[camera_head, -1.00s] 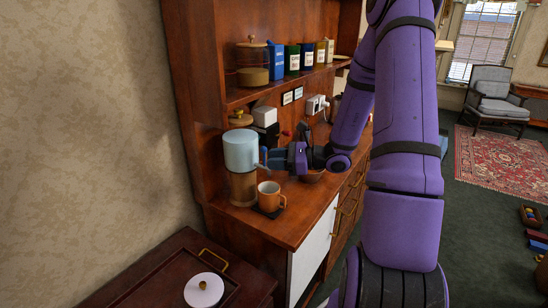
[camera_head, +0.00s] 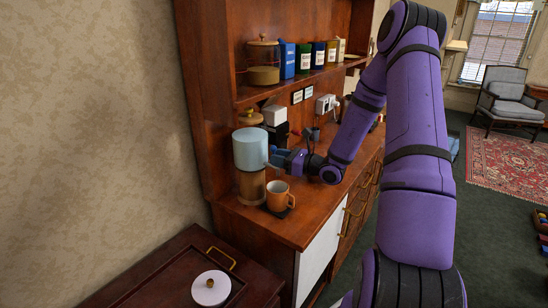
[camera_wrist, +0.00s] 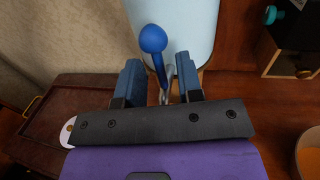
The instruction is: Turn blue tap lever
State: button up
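The blue tap lever (camera_wrist: 153,40) has a round knob on a thin stem. In the wrist view it stands in front of the pale blue drum of the dispenser (camera_wrist: 185,25). My gripper (camera_wrist: 160,76) is open, with one blue finger on each side of the lever's stem. I see gaps between the stem and both fingers. The knob shows beyond the fingertips. In the head view my gripper (camera_head: 277,158) is at the right side of the pale blue dispenser (camera_head: 250,148); the lever is not clear there.
An orange mug (camera_head: 279,196) stands on a dark coaster close below my gripper. The wooden counter (camera_head: 300,228) runs along the shelf unit. A tray table (camera_head: 165,280) with a white lid (camera_head: 210,288) is at the front left. Canisters (camera_head: 287,60) line the shelf above.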

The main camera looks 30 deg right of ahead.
jog(key=shift+x, duration=1)
grip_shut()
jog(key=shift+s+d+n+t+y, duration=0.1)
jog(key=shift+s+n+t+y, duration=0.1)
jog(key=shift+t+y, duration=0.4)
jog(key=shift+s+d+n+t+y, duration=0.1)
jog(key=shift+s+n+t+y, duration=0.1)
jog(key=shift+t+y, duration=0.35)
grip_release()
